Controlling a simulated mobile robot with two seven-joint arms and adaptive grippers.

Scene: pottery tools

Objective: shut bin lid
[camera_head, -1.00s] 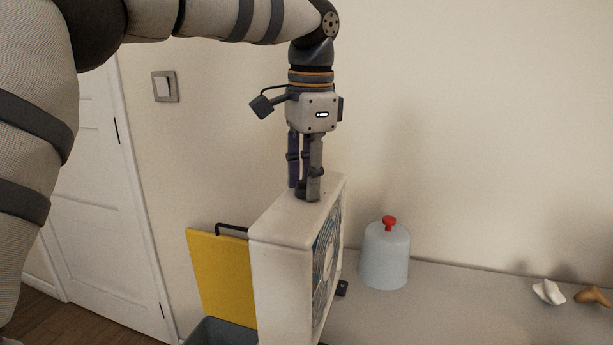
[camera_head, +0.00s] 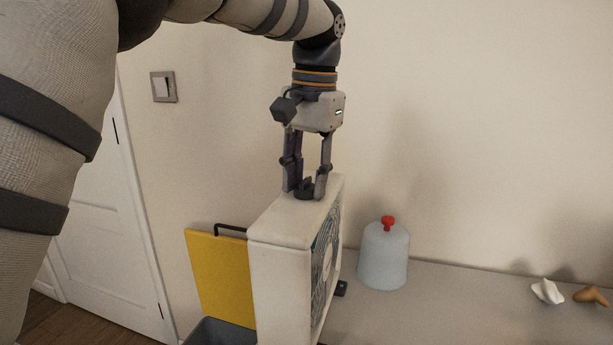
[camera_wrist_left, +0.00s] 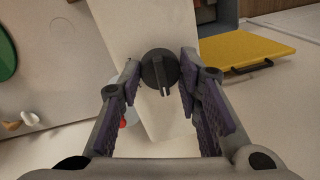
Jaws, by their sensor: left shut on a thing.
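The bin's yellow lid (camera_head: 220,275) stands upright, open, against the wall side, with a black bar handle at its top edge. The grey bin (camera_head: 222,333) shows only its rim and part of its inside at the bottom; the white fan box hides part of it. The lid also shows in the left wrist view (camera_wrist_left: 243,50), at the upper right. My left gripper (camera_head: 305,192) points down on top of the white box, apart from the lid. Its fingers are shut on a dark round knob (camera_wrist_left: 159,69) on the box top. My right gripper is not in view.
The white fan box (camera_head: 283,222) stands on the grey counter (camera_head: 450,310), right beside the bin. A grey bell-shaped jar (camera_head: 384,258) with a red knob stands behind it. A white piece (camera_head: 547,291) and a brown piece (camera_head: 591,296) lie at the right. The counter between is clear.

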